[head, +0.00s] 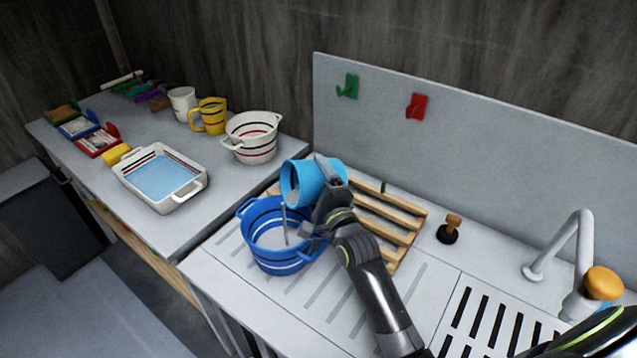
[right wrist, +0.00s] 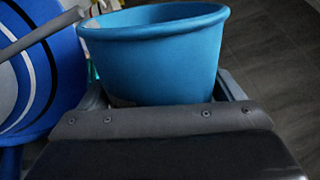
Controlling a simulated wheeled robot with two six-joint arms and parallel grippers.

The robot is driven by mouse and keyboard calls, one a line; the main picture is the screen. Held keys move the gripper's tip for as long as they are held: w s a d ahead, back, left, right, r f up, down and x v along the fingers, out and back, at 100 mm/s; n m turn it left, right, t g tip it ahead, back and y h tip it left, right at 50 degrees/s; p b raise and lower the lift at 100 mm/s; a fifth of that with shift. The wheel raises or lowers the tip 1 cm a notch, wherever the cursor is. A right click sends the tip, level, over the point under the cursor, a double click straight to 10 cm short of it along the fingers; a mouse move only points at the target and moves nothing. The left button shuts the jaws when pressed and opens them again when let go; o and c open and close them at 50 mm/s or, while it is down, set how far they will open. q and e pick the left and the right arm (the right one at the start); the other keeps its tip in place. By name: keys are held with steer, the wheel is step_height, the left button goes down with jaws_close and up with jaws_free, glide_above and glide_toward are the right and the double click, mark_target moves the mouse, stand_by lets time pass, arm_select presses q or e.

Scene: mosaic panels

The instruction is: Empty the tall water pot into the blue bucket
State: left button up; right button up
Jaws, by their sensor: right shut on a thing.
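The tall light-blue pot (head: 322,182) is tilted well over on its side, its mouth facing left above the blue bucket. My right gripper (head: 322,213) is shut on it; the right wrist view shows the pot (right wrist: 155,60) between the fingers. The dark-blue bucket (head: 283,262), with white and black bands, stands upright on the ribbed drainboard. A thin pale-grey streak, which looks like pouring water, runs from the pot's mouth down into the bucket, where a pale surface shows. The bucket (right wrist: 62,85) is at the left of the right wrist view. My left gripper is not in view.
A wooden rack (head: 398,213) lies behind the bucket. A black stopper (head: 449,232), a faucet (head: 577,228) and a slotted grate (head: 492,322) are to the right. A water-filled white basin (head: 190,193) and a white striped pot (head: 252,138) stand on the left counter.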

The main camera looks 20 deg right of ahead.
steer(key=shift+a+r+n, duration=0.3)
steer(key=shift+a+n, duration=0.1)
steer(key=shift+a, duration=0.05)
steer(key=shift+s+a+f+n+b, duration=0.1)
steer(key=shift+a+f+n+b, duration=0.25)
steer(key=shift+n+b, duration=0.6)
steer(key=shift+a+r+n+y, duration=0.2)
steer(key=shift+r+n+y, duration=0.1)
steer(key=shift+n, duration=0.15)
stand_by(0.5)
